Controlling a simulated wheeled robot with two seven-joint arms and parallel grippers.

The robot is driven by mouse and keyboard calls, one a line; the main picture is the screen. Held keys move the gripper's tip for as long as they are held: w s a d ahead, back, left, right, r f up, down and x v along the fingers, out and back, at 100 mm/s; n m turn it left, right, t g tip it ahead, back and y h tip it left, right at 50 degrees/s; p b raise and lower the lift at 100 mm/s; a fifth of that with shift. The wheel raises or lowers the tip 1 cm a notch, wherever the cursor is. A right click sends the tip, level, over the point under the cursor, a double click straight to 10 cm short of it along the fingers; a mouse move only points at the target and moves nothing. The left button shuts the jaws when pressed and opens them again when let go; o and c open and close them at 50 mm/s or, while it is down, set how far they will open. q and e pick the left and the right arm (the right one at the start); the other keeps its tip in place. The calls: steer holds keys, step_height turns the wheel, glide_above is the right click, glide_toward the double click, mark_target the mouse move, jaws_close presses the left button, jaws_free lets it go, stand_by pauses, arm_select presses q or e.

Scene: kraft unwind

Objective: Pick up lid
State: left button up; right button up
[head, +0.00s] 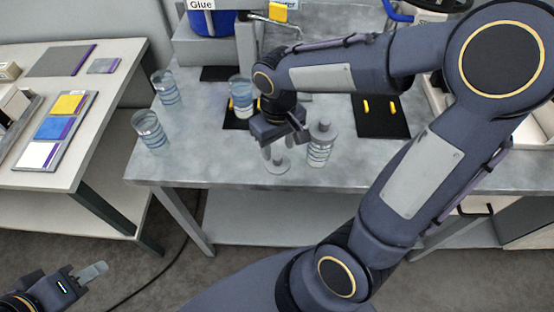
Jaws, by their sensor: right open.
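A small grey lid (278,167) lies near the front edge of the grey table, just below my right gripper. My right gripper (281,146) is open and points down over the lid; its body hides part of the area, and I cannot tell whether the fingers touch the lid. A clear ribbed jar (319,152) with a grey knobbed top stands upright just right of the gripper. My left gripper (92,272) is at the lower left, over the floor and far from the lid; its opening cannot be made out.
Open clear jars stand at the left (150,132) and behind (165,88), with another jar (240,98) beside my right gripper. A black mat (381,117) with yellow pieces lies to the right. A side table (110,125) holds coloured cards.

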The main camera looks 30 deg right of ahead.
mark_target(278, 157)
step_height(278, 157, down, 4)
steer(key=shift+f, duration=0.1)
jaws_close()
stand_by(0.4)
